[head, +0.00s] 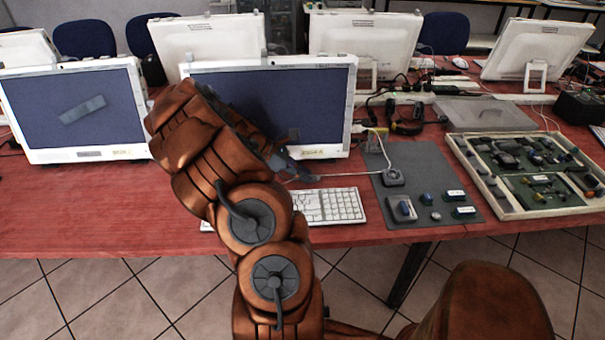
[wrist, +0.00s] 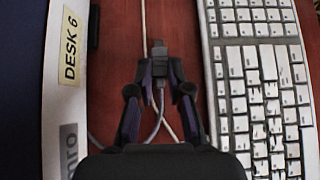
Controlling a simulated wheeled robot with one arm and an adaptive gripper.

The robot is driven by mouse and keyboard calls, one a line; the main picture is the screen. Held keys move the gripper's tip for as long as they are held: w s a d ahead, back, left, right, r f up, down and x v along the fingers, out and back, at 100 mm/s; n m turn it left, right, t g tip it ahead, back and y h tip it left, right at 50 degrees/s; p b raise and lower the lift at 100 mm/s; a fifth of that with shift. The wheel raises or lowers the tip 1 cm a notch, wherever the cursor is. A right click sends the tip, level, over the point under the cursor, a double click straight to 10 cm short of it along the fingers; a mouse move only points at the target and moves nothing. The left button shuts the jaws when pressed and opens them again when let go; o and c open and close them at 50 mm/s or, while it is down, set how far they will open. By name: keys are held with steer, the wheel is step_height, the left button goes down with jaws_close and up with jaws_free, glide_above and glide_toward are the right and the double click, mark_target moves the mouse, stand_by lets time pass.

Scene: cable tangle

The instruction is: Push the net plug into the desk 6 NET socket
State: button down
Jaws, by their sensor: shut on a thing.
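My gripper (wrist: 160,80) is shut on a dark grey plug (wrist: 158,52), which sticks out past the fingertips in the wrist view. It is held over the red desk, between the keyboard and the monitor's lower edge. In the head view my gripper (head: 303,177) is small and partly hidden by my arm, in front of the middle monitor. A pale cable (wrist: 144,25) runs beside the plug, and grey cable loops lie below it between the fingers. A "DESK 6" label (wrist: 71,45) is on the monitor's white edge. I cannot make out a NET socket in either view.
A white keyboard (head: 330,206) lies close to my gripper. A grey mat (head: 428,168) holds a small grey puck (head: 393,177) with a white cable and several small parts. A framed tray (head: 510,213) of parts is at the right. The left desk front is clear.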

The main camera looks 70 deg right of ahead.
step_height(320, 180, up, 7)
steer(key=p, duration=0.4)
steer(key=shift+p, duration=0.3)
stand_by(0.3)
steer(key=c, duration=1.6)
jaws_free()
steer(key=shift+c, duration=0.2)
jaws_close()
